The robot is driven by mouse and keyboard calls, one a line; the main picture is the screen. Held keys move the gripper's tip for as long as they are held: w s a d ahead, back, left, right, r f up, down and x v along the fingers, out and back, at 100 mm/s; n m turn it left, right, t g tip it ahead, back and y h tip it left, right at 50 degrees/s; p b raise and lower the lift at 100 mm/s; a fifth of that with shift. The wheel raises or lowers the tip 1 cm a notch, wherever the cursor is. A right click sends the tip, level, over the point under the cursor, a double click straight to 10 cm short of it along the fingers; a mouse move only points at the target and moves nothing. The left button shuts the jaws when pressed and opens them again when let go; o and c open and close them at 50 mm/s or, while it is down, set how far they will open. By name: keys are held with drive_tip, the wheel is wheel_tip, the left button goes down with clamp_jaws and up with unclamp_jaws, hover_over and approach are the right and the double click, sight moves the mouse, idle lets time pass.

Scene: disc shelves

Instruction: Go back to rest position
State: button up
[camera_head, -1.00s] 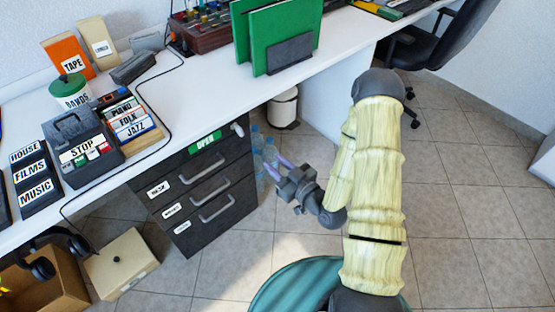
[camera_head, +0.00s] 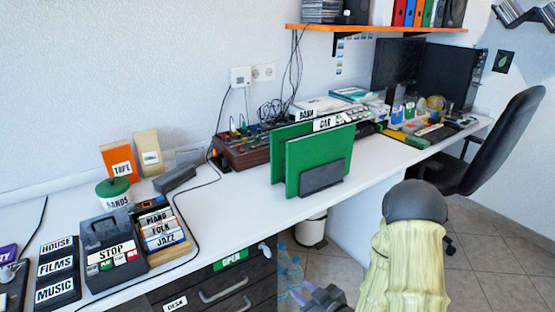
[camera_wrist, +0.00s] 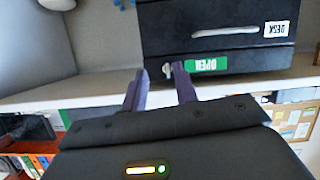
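My gripper shows in the wrist view (camera_wrist: 162,84) with its two purple fingers apart and nothing between them. In the head view only part of its dark body shows, cut off by the bottom edge, to the right of the dark drawer unit (camera_head: 240,284). My pale arm stands at the lower right. The wrist view, which is upside down, shows a drawer front (camera_wrist: 232,52) with a green OPEN label beyond the fingers. The gripper looks clear of it.
The white desk (camera_head: 235,215) carries a STOP box (camera_head: 112,250), a green folder (camera_head: 318,160) and disc holders. An orange shelf (camera_head: 375,29) hangs above. A black chair (camera_head: 500,145) stands at the right. Tiled floor (camera_head: 490,255) is open around my arm.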

drive_tip(key=s+d+r+m+g+h, duration=0.3)
drive_tip(key=s+d+r+g+h, duration=0.15)
drive_tip(key=d+h, duration=0.25)
drive_tip(key=s+r+m+g, duration=0.45)
drive_tip(key=s+r, duration=0.25)
drive_tip(key=s, duration=0.2)
drive_tip(key=w+a+p+v, duration=0.1)
drive_tip(key=w+p+v, duration=0.2)
drive_tip(key=p+v, duration=1.2)
drive_tip(key=w+a+r+p+v, duration=0.1)
drive_tip(key=w+p+v, duration=0.1)
drive_tip(key=p+v, duration=1.3)
drive_tip(key=shift+w+d+r+m+h+p, duration=0.35)
drive_tip(key=shift+r+h+p, duration=0.1)
drive_tip(key=shift+p, duration=0.3)
drive_tip(key=shift+c, duration=0.4)
